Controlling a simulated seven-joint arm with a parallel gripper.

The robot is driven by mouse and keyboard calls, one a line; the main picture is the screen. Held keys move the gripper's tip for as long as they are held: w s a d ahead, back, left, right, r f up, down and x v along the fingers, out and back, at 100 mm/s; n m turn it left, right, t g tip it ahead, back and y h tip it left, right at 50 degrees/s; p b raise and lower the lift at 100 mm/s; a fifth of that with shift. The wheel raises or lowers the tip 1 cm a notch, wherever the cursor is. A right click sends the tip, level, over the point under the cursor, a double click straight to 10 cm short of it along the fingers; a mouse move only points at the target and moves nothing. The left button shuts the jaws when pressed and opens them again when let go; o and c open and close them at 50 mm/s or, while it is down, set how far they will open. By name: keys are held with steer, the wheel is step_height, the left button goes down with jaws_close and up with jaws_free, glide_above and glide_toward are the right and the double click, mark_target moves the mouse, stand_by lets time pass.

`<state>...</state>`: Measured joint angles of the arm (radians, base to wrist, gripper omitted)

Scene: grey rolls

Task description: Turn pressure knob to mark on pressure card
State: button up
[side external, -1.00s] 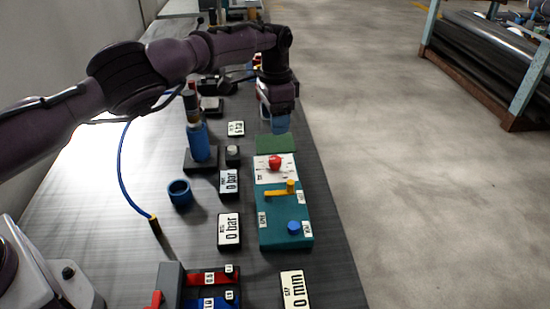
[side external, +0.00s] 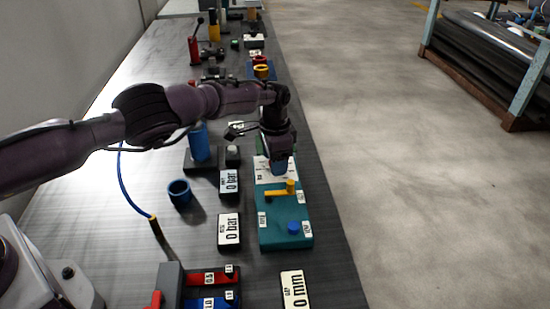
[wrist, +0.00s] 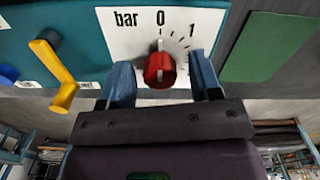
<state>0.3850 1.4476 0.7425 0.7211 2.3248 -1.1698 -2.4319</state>
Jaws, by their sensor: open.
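The red pressure knob (wrist: 154,70) sits on a white dial plate (wrist: 125,45) marked "bar", with 0 and 1 on its scale. The knob's white line points about at the 0. My gripper (wrist: 162,74) is open, with one blue finger on each side of the knob; I cannot tell whether either finger touches it. In the side view my gripper (side external: 279,168) is low over the white plate and hides the knob. Two cards reading "0 bar", one nearer (side external: 229,231) and one farther (side external: 229,182), lie left of the teal panel (side external: 285,241). I cannot tell which is the pressure card.
A yellow lever (side external: 281,192) and a blue knob (side external: 293,228) are on the same panel. A "0 mm" card (side external: 293,289) lies in front. Bare bench lies right of the panel.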

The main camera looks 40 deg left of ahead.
steer(key=c, duration=0.9)
steer(key=shift+c, duration=0.2)
